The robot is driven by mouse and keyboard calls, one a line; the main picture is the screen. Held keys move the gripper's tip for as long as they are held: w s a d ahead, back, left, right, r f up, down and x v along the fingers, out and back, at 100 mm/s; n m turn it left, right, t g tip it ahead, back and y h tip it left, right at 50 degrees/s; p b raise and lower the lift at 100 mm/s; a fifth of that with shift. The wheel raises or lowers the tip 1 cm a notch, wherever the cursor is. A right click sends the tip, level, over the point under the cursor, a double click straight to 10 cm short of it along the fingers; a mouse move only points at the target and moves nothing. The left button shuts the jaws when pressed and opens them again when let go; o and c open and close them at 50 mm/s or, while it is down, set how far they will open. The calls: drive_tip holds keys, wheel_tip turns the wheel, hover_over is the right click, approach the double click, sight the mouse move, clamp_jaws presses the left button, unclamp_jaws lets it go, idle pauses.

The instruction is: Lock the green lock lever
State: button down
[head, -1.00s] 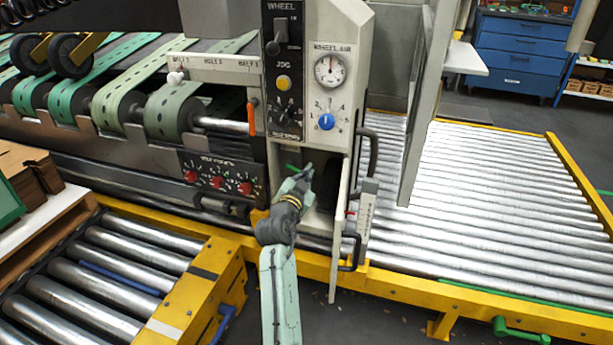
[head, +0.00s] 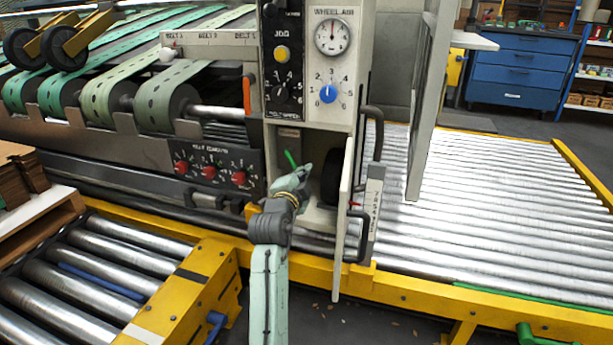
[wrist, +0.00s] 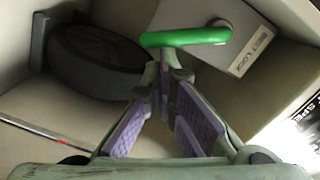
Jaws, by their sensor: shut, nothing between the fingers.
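The green lock lever (head: 291,159) is inside the open compartment at the base of the white control column. In the wrist view the lever (wrist: 186,38) lies nearly level across the picture, its right end at a pale box with a label. My gripper (head: 304,172) is inside the compartment mouth, just beside and below the lever in the head view. In the wrist view my gripper (wrist: 166,82) is shut and empty, its tips just below the lever's middle. I cannot tell whether the tips touch the lever.
A dark wheel (wrist: 95,62) stands left of the fingers in the wrist view. The compartment's open door (head: 346,215) and a black handle (head: 374,150) flank my arm on the right. A yellow rail (head: 410,290) runs below. Rollers (head: 490,210) lie to the right.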

drive_tip(key=shift+w+a+f+m+b, duration=0.2)
drive_tip(key=shift+a+f+m+b, duration=0.45)
drive_tip(key=shift+b, duration=0.6)
drive_tip(key=shift+w+a+f+m+b, duration=0.15)
drive_tip(key=shift+a+f+m+b, duration=0.5)
drive_tip(key=shift+b, duration=0.55)
drive_tip(key=shift+d+r, duration=0.1)
drive_tip(key=shift+r, duration=0.05)
